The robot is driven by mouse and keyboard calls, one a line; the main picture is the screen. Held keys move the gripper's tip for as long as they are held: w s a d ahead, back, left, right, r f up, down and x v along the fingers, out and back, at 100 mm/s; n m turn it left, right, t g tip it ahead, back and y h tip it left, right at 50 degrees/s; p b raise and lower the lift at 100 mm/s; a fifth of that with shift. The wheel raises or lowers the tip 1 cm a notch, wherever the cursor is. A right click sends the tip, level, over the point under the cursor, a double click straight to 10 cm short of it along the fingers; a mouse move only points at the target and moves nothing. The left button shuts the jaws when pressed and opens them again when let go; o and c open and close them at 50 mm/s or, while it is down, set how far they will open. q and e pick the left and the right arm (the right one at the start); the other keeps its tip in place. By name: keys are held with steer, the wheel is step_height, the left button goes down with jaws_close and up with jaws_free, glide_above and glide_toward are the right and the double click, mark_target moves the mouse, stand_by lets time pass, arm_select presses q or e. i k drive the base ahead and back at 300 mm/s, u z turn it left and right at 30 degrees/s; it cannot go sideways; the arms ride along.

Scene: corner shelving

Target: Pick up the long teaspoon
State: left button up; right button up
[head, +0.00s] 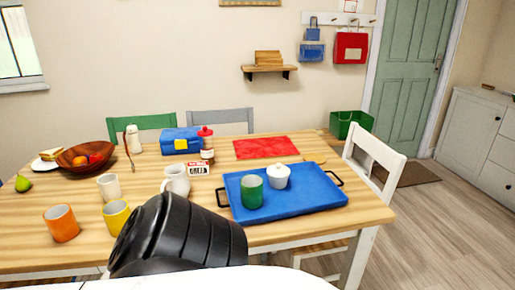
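I cannot make out the long teaspoon for certain. The wooden table (45,255) fills the left and middle of the head view. Neither of my grippers is in view. A black ribbed part that looks like mine covers part of the table's front edge.
A blue tray (300,207) holds a green cup (252,192) and a white lidded pot (278,176). Several mugs stand on the left, near a fruit bowl (85,156). A red mat (266,148) lies bare behind the tray. A white chair (374,158) stands at the right end.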

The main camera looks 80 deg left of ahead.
mark_target(133, 168)
steer(key=k, duration=1.65)
steer(key=u, duration=1.25)
